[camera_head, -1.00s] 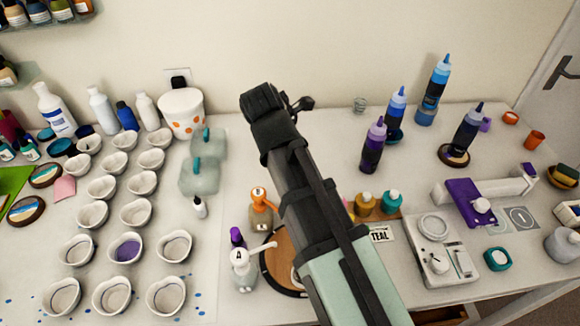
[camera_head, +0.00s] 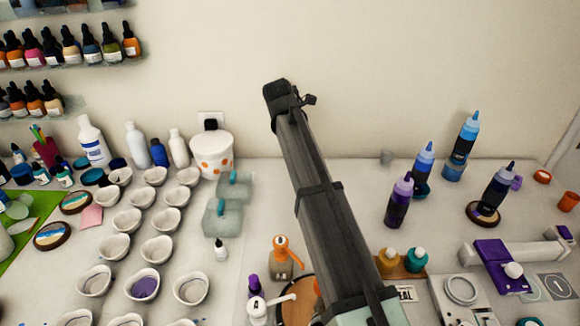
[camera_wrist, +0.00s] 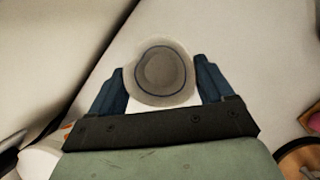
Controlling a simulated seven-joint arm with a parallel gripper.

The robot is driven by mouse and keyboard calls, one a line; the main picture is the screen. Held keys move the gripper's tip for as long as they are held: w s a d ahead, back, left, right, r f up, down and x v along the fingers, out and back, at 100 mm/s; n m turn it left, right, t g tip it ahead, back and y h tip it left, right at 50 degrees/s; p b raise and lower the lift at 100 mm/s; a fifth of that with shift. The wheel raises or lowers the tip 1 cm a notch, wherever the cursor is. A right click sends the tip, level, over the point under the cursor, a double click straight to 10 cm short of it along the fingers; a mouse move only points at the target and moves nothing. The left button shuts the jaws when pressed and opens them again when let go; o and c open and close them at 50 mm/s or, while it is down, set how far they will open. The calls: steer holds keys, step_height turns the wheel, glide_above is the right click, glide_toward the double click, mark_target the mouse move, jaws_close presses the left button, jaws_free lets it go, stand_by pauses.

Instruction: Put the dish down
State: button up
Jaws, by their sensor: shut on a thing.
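The dish (camera_wrist: 178,98) is a round, pale, translucent cup with a thin blue ring and a grey inside, seen in the wrist view. My gripper (camera_wrist: 160,84) is shut on it, with one dark blue finger on each side. In the head view my gripper (camera_head: 285,95) is in front of the back wall, above and right of the spotted tub. The dish is hidden there behind my arm. How high it is above the table cannot be told.
A white orange-spotted tub (camera_head: 212,158) stands left of my gripper, with several bottles beside it. Several small white cups (camera_head: 142,283) stand in rows at left. Purple (camera_head: 400,203) and blue bottles stand at right. The table's back strip right of my arm is fairly clear.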

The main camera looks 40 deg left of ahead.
steer(key=w+a+r+n+y, duration=0.1)
steer(key=w+a+n, duration=0.2)
steer(key=a, duration=0.3)
steer(key=shift+s+f, duration=0.15)
steer(key=shift+f, duration=2.3)
steer(key=shift+s+f, duration=0.1)
steer(key=shift+f, duration=2.3)
steer(key=shift+f, duration=0.15)
steer(key=o, duration=1)
steer(key=shift+c, duration=0.2)
steer(key=v, duration=1.2)
steer(key=shift+w+r, duration=0.2)
steer(key=shift+w+d, duration=0.1)
steer(key=shift+d, duration=0.1)
